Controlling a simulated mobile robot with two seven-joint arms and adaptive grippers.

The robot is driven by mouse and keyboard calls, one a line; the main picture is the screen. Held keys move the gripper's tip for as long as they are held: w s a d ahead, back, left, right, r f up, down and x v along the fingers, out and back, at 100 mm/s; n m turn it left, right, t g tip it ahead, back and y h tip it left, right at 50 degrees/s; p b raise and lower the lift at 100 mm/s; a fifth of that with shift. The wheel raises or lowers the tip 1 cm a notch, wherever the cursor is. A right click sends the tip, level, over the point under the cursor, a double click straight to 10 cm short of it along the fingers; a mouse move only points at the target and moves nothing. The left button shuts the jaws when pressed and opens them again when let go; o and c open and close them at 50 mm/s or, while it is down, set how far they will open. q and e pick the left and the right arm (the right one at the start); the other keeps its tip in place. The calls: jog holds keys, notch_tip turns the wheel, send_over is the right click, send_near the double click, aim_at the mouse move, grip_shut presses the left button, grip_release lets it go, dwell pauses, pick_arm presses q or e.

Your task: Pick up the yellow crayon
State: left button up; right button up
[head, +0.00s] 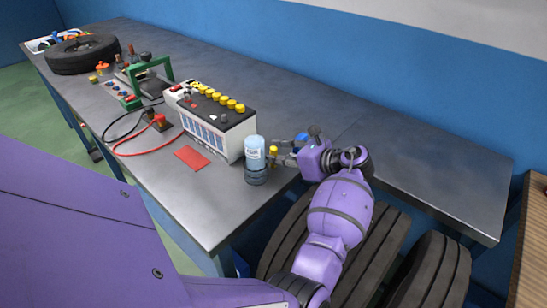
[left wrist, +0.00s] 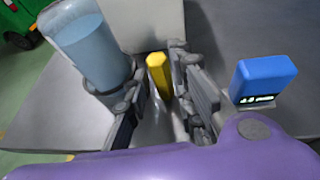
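The yellow crayon (head: 273,151) stands upright on the metal bench, just right of a light blue bottle. In the left wrist view the yellow crayon (left wrist: 158,76) is between the two fingers of my left gripper (left wrist: 160,84). The fingers are apart, and I see a gap on the crayon's left side; contact on its right side is hard to judge. In the head view the left gripper (head: 284,152) reaches in from the right side of the crayon, low over the bench. My right gripper is not in view.
The bottle (head: 254,150) in its dark holder is close to the left finger. A blue device (left wrist: 264,82) with a small display stands right of the gripper. A white battery (head: 218,128) with yellow caps is behind. A red card (head: 192,158) lies left. The bench's right part is clear.

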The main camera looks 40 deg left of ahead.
pick_arm(q)
grip_shut()
